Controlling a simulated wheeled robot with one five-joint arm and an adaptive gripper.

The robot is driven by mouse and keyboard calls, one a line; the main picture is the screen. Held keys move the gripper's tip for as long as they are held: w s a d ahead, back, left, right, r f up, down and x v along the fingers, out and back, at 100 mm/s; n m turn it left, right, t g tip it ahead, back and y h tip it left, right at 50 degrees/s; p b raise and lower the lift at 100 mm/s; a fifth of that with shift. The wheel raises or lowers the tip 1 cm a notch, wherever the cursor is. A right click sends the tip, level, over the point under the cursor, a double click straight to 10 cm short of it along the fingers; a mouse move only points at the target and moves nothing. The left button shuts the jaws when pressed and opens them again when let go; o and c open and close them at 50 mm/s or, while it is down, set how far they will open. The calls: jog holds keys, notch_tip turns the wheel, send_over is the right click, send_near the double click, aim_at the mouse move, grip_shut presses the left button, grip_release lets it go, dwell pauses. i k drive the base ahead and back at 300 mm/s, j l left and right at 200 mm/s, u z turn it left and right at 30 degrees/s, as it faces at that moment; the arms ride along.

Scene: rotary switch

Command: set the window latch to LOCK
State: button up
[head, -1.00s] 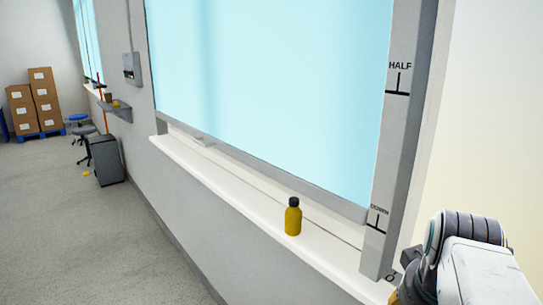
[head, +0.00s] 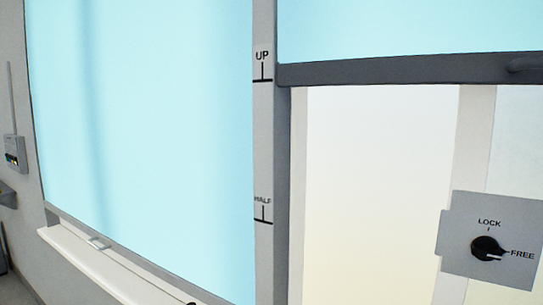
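The window latch is a black rotary knob (head: 487,248) on a grey plate (head: 458,232) at the lower right of the head view. The plate carries the label LOCK above the knob and FREE to its right. A pale pointer mark on the knob is turned right, toward FREE. My gripper is not in view, and nothing touches the knob.
A large pale-blue window pane (head: 150,120) fills the left, with a white sill (head: 95,270) below it. A grey post (head: 264,150) carries UP and HALF marks. A dark horizontal rail (head: 400,70) crosses the upper right, above the latch plate.

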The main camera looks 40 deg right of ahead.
aim_at(484, 249)
jog(key=z, duration=3.65)
